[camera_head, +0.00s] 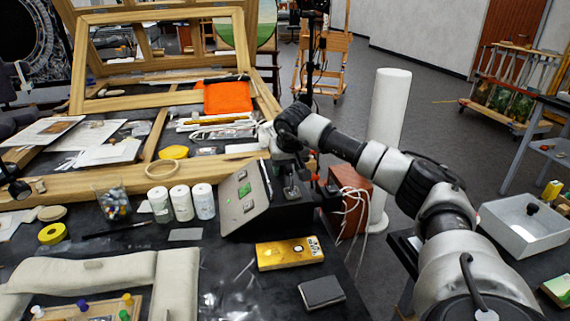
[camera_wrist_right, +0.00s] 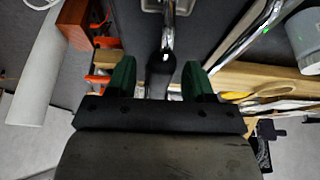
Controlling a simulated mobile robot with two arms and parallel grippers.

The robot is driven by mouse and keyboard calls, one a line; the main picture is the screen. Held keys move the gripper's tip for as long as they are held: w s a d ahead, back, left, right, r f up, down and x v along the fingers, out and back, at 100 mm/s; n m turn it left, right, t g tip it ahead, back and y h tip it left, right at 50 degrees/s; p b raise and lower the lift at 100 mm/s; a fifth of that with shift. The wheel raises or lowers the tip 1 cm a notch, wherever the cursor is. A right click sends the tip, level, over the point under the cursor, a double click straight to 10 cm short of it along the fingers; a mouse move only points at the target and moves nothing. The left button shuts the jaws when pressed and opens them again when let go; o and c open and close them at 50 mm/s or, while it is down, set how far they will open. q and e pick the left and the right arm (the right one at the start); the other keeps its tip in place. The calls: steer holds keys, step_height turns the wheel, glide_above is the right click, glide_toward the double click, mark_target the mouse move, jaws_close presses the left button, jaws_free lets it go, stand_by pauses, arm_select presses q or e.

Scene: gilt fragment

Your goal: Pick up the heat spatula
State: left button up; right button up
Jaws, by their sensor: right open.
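A slim tool with a metal shaft and a dark handle, probably the heat spatula (camera_wrist_right: 168,38), lies between the fingers in the right wrist view. Its full shape is hidden. In the head view it is too small and covered to make out clearly, by the dark control box (camera_head: 240,214) with green displays. My right gripper (camera_head: 287,168) is over the back right of that box, largely hidden by its own wrist. In the wrist view its green fingers (camera_wrist_right: 158,80) are apart, one on each side of the tool, with gaps visible. My left gripper is not in view.
Three white jars (camera_head: 181,203) and a glass of coloured bits (camera_head: 114,200) stand left of the box. A gold block (camera_head: 289,253) and a dark block (camera_head: 321,291) lie in front. A reddish box (camera_head: 348,205) with white cables and a white column (camera_head: 388,130) are right.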

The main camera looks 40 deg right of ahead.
steer(key=shift+c, duration=0.3)
jaws_close()
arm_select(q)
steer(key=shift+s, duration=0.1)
arm_select(e)
steer(key=shift+r, duration=0.1)
steer(key=shift+r, duration=0.1)
